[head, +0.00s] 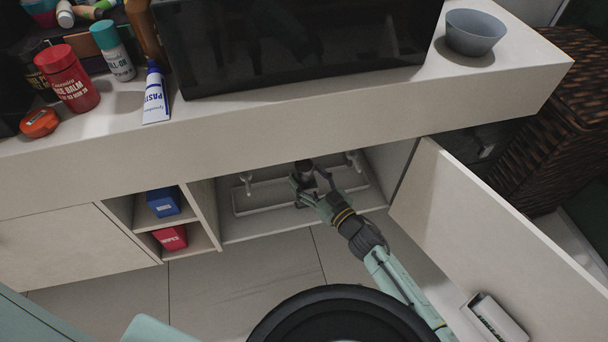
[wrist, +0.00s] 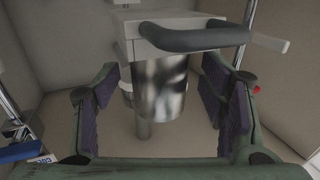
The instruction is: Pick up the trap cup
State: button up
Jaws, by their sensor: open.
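The trap cup (wrist: 162,95) is a shiny metal cylinder, upright under a pale grey block and a dark curved pipe (wrist: 190,38) in the wrist view. My gripper (wrist: 160,82) is open, with one purple-padded finger to the left of the cup and one to the right. Gaps show between the cup and both pads. In the head view my gripper (head: 317,186) reaches into the open cabinet, and its fingers partly hide a small dark shape that seems to be the cup (head: 305,170). The cup's far side is hidden.
The open cabinet door (head: 490,240) stands right of my arm. The counter (head: 270,135) overhangs the cabinet. A pale tray (head: 250,205) lies on the cabinet floor. Cubbies with a blue box (head: 163,202) and a red box (head: 171,238) are to the left. A basket (head: 550,130) stands right.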

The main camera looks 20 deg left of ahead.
jog(key=shift+w+a, duration=0.4)
jog(key=shift+a, duration=0.2)
jog(key=shift+c, duration=0.5)
jog(key=c, duration=1.3)
